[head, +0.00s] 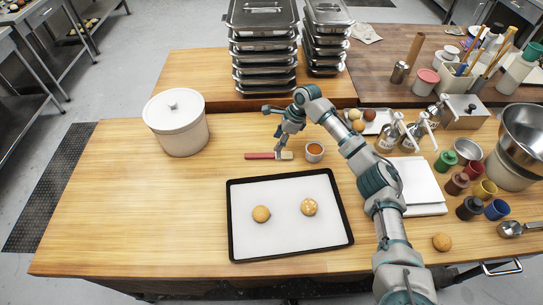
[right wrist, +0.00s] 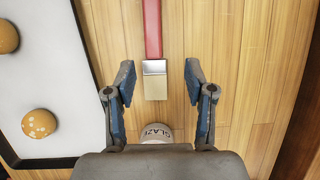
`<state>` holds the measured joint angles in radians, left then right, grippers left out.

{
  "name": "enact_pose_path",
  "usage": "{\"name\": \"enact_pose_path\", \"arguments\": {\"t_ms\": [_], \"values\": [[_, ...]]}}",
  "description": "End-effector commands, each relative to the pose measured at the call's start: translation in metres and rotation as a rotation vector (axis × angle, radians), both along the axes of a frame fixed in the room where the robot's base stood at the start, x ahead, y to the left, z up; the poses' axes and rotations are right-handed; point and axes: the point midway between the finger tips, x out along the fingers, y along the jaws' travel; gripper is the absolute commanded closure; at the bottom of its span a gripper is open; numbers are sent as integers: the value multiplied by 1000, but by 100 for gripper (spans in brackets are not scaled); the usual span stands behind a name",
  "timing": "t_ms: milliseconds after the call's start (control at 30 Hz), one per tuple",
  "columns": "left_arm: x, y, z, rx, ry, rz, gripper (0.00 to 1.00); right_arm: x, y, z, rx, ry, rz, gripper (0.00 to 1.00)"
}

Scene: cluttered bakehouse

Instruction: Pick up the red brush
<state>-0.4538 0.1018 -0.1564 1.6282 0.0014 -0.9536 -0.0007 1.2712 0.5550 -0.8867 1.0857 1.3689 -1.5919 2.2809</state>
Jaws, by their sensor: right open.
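The red brush (head: 262,156) lies flat on the wooden table behind the baking tray, its red handle to the left and its pale tip to the right. In the right wrist view the brush (right wrist: 153,30) runs down from the top edge, with its metal band and pale bristles (right wrist: 155,85) between my fingertips and apart from both. My right gripper (head: 280,150) is open above the bristle end in the head view; its two blue-padded fingers (right wrist: 159,75) also show in the right wrist view. My left gripper is not in view.
A small glaze cup (head: 315,153) stands right beside the brush tip. A black-rimmed baking tray (head: 240,250) with two buns lies in front. A white lidded crock (head: 177,125) stands left. Bottles, cups and bowls crowd the right side. The table's left front is clear.

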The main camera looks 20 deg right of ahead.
Motion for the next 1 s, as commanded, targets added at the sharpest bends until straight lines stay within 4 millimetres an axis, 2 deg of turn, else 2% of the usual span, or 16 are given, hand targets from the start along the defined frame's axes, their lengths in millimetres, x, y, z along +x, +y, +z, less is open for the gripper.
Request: {"name": "enact_pose_path", "arguments": {"t_ms": [100,267,500,600,833,1000], "values": [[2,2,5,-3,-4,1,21,1,9,-11,-3,-1,2,46],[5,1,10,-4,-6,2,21,1,14,-22,-4,-2,2,46],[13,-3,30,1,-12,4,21,4,23,-58,1,0,0,46],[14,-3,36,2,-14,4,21,5,25,-64,2,-2,1,46],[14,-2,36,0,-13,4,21,5,28,-63,0,-2,0,46],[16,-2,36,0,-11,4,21,5,31,-62,-3,-2,1,88]]}}
